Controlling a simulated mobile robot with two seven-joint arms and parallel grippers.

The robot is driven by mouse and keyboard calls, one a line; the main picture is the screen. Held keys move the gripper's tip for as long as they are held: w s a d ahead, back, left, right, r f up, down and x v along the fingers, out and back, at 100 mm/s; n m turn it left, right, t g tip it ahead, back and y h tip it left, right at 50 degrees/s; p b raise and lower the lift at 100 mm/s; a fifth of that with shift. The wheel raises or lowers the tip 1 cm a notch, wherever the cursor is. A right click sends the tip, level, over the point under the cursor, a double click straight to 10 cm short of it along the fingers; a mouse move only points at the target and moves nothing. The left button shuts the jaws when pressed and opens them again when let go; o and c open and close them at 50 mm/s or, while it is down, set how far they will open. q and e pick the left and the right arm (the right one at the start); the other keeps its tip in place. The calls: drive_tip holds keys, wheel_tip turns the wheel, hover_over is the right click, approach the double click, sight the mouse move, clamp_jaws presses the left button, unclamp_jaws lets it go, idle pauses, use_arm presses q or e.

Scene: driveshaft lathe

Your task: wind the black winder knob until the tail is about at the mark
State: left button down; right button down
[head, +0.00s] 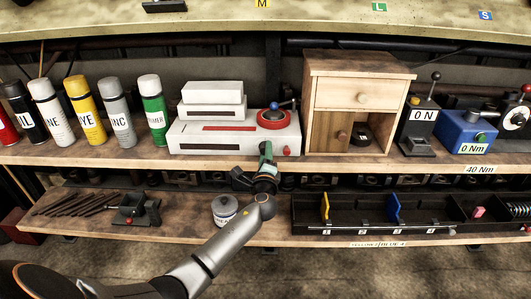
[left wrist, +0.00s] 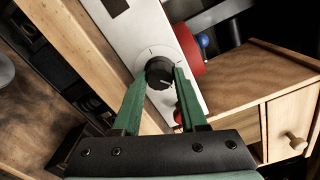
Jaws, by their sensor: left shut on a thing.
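The black winder knob (left wrist: 158,72) sits on the front of the white machine (head: 190,137), with thin tick marks on the white face around it. My left gripper (left wrist: 162,84) has its two green fingers on either side of the knob, shut on it. In the head view my left gripper (head: 266,154) is at the machine's front edge and hides the knob. The machine has a red round dial (head: 273,119) with a blue ball on top and a red strip (head: 230,128). I cannot make out the tail or its mark. My right gripper is not in view.
A small red knob (head: 287,151) is just right of my gripper. A wooden cabinet (head: 312,100) stands close on the right, and a green spray can (head: 152,110) on the left.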

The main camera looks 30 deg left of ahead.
use_arm(q)
drive_tip(key=shift+r, duration=0.1)
drive_tip(key=shift+c, duration=2.2)
unclamp_jaws()
